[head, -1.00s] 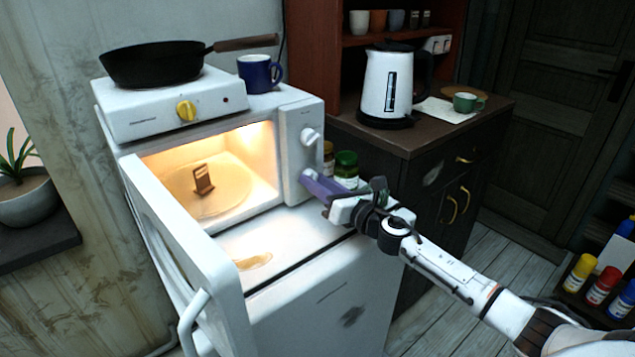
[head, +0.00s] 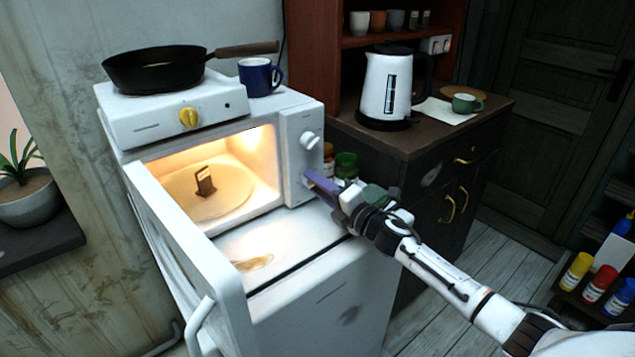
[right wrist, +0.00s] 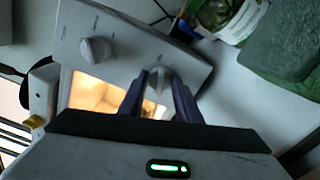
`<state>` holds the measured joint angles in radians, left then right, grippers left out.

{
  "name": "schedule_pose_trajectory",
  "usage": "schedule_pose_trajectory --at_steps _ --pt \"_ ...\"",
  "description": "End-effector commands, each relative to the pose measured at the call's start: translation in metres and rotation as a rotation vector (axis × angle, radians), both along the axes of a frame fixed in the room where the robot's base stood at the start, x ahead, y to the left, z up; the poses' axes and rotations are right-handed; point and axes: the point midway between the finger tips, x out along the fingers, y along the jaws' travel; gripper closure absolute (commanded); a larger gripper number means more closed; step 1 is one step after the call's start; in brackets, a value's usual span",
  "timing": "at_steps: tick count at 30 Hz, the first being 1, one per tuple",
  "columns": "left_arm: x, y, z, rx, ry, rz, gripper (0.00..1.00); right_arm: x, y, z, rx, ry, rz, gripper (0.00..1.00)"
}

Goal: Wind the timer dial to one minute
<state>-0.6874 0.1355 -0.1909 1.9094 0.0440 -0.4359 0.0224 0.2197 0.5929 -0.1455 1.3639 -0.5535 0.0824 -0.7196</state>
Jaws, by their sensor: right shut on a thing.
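The white microwave (head: 303,118) stands with its door (head: 190,240) open and its inside lit. Its right panel has two knobs. The upper knob (head: 310,140) is free; it also shows in the right wrist view (right wrist: 97,50). The lower knob, the timer dial (right wrist: 158,76), sits between the purple fingers of my right gripper (right wrist: 160,92). In the head view my right gripper (head: 311,181) reaches the panel's lower part and hides the dial. It is shut on the dial. The dial's markings are too small to read. My left gripper is not in view.
A plate (head: 222,195) with a small brown item (head: 205,181) is inside the microwave. A hot plate (head: 160,122) with a black pan (head: 155,68) and a blue mug (head: 258,76) stand on top. Jars (head: 346,163) stand close behind my right gripper. A kettle (head: 388,88) stands on the cabinet.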

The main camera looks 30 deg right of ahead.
Motion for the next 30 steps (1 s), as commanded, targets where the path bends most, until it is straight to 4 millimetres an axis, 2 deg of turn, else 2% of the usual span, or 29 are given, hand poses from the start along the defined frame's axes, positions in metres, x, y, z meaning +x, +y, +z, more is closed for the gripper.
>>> schedule_pose_trajectory --at_steps 15,22,30 --pt "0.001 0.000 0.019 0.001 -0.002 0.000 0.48 0.000 0.000 0.001 0.449 0.036 -0.001 0.92" --pt "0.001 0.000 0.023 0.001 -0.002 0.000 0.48 0.000 0.000 0.000 0.572 0.046 -0.001 0.92" --pt "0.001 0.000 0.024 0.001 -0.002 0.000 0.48 0.000 0.000 0.000 0.638 0.051 -0.001 0.92"
